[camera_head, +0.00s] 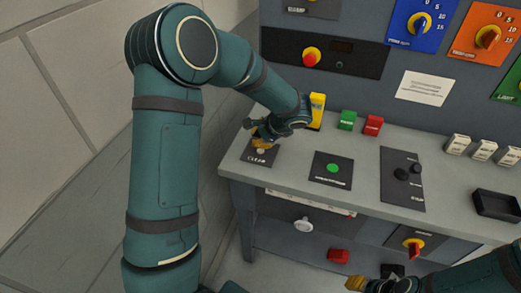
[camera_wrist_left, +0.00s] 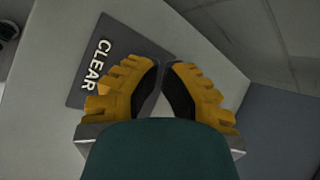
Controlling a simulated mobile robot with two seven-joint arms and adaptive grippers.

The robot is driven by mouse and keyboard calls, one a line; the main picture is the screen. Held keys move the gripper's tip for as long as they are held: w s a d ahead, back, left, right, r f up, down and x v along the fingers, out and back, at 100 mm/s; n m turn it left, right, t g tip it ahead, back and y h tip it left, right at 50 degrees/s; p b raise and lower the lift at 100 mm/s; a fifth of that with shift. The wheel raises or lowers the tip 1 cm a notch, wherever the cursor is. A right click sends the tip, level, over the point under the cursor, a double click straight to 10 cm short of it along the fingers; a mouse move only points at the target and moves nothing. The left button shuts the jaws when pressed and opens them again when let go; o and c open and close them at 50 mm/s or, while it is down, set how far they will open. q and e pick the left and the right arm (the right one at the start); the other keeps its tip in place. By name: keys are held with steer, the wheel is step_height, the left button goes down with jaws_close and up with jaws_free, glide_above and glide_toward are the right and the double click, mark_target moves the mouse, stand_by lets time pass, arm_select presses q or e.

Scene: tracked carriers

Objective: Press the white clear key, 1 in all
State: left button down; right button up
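The black plate lettered CLEAR (camera_head: 259,158) lies at the left end of the grey bench top, with a small pale key (camera_head: 261,151) on it. My left gripper (camera_head: 262,143) is just above this plate, its yellow fingertips close to the key; I cannot tell whether they touch it. In the left wrist view the fingertips (camera_wrist_left: 165,66) nearly meet, with nothing seen held, and the CLEAR plate (camera_wrist_left: 122,42) lies beyond them. A pale patch shows between the fingers. My right gripper (camera_head: 372,284) is low at the bottom edge, partly cut off.
A green button (camera_head: 333,168) on a black plate is right of the CLEAR plate. A yellow block (camera_head: 317,110), green block (camera_head: 347,120) and red block (camera_head: 373,125) stand behind. A black-knobbed panel (camera_head: 402,180) and black tray (camera_head: 497,204) lie further right.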

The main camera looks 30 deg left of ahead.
arm_select(q)
steer(key=shift+f, duration=0.15)
steer(key=shift+f, duration=0.3)
steer(key=shift+f, duration=0.4)
stand_by(0.9)
steer(key=shift+r, duration=0.1)
steer(key=shift+r+p, duration=0.35)
steer(key=shift+r, duration=0.4)
steer(key=shift+r, duration=0.15)
steer(key=shift+r+p, duration=1.7)
steer(key=shift+r, duration=0.7)
